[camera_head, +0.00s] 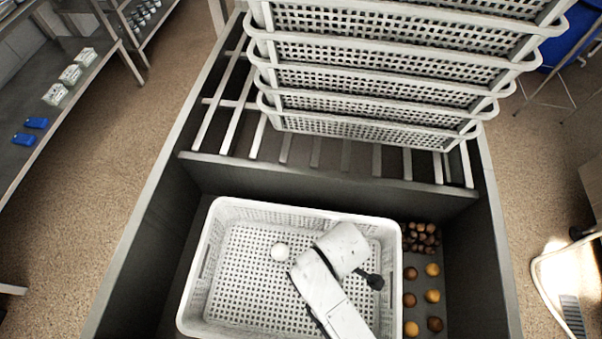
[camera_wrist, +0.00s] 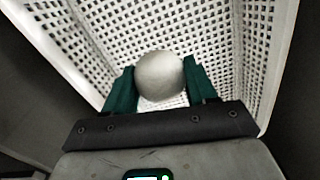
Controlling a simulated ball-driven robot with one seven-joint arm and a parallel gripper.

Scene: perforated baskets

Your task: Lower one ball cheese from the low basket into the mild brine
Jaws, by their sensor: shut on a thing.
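A pale ball cheese (camera_wrist: 159,75) sits between the two green fingers of my gripper (camera_wrist: 160,84) in the wrist view. The fingers are shut on its sides. Basket mesh shows beyond it. In the head view, a white perforated basket (camera_head: 215,265) stands low in a dark bay, and my arm reaches into its right half. No brine can be identified in either view.
Several brown and yellow balls (camera_head: 432,270) lie in a strip right of the basket, with a darker cluster (camera_head: 421,238) behind them. A dark crosswise wall (camera_head: 330,173) stands behind the basket. Beyond it, a stack of white baskets (camera_head: 375,130) rests on slats.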

